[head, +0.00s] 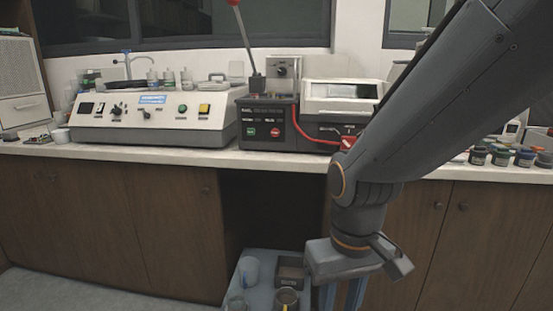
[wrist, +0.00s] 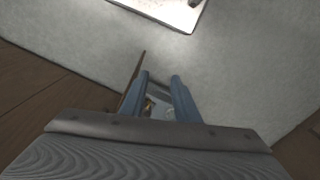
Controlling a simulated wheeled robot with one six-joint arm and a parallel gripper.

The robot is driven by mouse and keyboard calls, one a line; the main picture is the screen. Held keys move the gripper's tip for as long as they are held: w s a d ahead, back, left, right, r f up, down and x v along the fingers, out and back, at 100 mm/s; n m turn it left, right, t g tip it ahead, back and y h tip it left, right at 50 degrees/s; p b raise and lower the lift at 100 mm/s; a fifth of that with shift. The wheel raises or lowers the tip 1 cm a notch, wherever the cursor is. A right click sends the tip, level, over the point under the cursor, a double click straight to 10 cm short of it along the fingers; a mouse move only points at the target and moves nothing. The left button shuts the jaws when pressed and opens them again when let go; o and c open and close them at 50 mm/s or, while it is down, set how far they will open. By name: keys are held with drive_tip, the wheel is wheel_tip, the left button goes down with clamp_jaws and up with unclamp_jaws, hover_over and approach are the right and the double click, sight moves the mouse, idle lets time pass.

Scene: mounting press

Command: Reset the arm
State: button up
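My arm comes in from the upper right in the head view and bends down in front of the counter. My gripper (head: 342,300) points downward at the bottom of that view, its tips cut off by the frame edge. In the wrist view its two blue fingers (wrist: 162,78) stand apart with a gap between them. The gripper is open, and I see nothing clamped at the fingertips. Small details low between the fingers are too unclear to name.
Just left of my gripper is a light-blue tray (head: 262,257) with a white cup (head: 249,269), a dark box (head: 290,268) and jars. The counter (head: 180,153) behind carries a white control unit (head: 155,117), a black press unit (head: 265,122) and several small jars (head: 502,156).

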drive_tip(key=s+d+r+m+p, duration=0.1)
drive_tip(key=d+r+m+p, duration=0.1)
drive_tip(key=d+r+p, duration=0.6)
drive_tip(key=shift+s+d+r+m+p, duration=0.3)
drive_tip(key=shift+r+p, duration=0.75)
drive_tip(key=shift+p, duration=1.35)
drive_tip(key=shift+w, duration=0.15)
